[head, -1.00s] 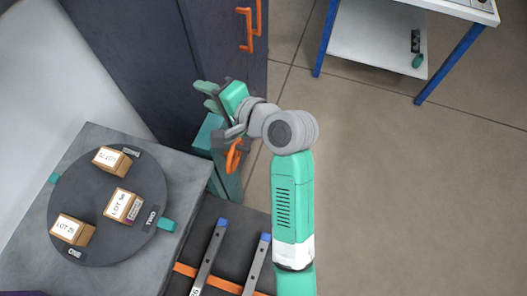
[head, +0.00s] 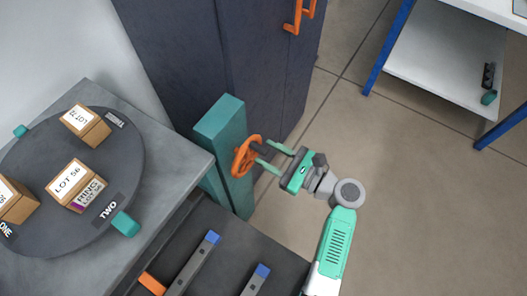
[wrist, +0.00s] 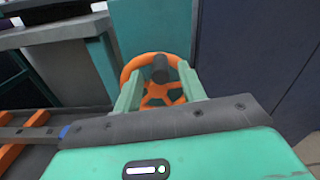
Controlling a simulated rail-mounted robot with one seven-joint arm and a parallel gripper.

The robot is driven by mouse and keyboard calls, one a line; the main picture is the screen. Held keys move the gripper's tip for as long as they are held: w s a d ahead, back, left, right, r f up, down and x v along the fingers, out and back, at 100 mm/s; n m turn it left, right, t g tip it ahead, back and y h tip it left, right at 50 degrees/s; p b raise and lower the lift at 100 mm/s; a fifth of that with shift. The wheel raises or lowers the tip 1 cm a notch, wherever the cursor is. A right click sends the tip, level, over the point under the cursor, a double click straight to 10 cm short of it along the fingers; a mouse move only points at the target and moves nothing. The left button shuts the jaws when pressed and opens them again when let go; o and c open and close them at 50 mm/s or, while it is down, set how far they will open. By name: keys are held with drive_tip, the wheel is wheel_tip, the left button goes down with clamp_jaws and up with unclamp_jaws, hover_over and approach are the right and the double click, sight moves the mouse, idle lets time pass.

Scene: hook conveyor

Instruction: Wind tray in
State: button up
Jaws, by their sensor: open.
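An orange handwheel (head: 243,160) with a dark knob is on the side of a teal post (head: 219,119). It also shows in the wrist view (wrist: 129,67), with its dark knob (wrist: 160,68) facing the camera. My gripper (head: 264,152) is open, its two green fingers pointing at the wheel. In the wrist view my gripper (wrist: 160,84) has one finger on each side of the knob. I cannot tell whether they touch it. A dark tray-like bed (head: 228,250) with grey blue-ended bars lies below the post, partly out of frame.
A grey table with a dark turntable (head: 128,165) holding cardboard lot boxes (head: 75,185) stands at left. A dark cabinet (head: 190,60) with orange handles is behind the post. A blue-legged white table (head: 440,70) is at upper right. The floor (head: 430,190) at right is clear.

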drive_tip(key=shift+x, duration=1.2)
clamp_jaws()
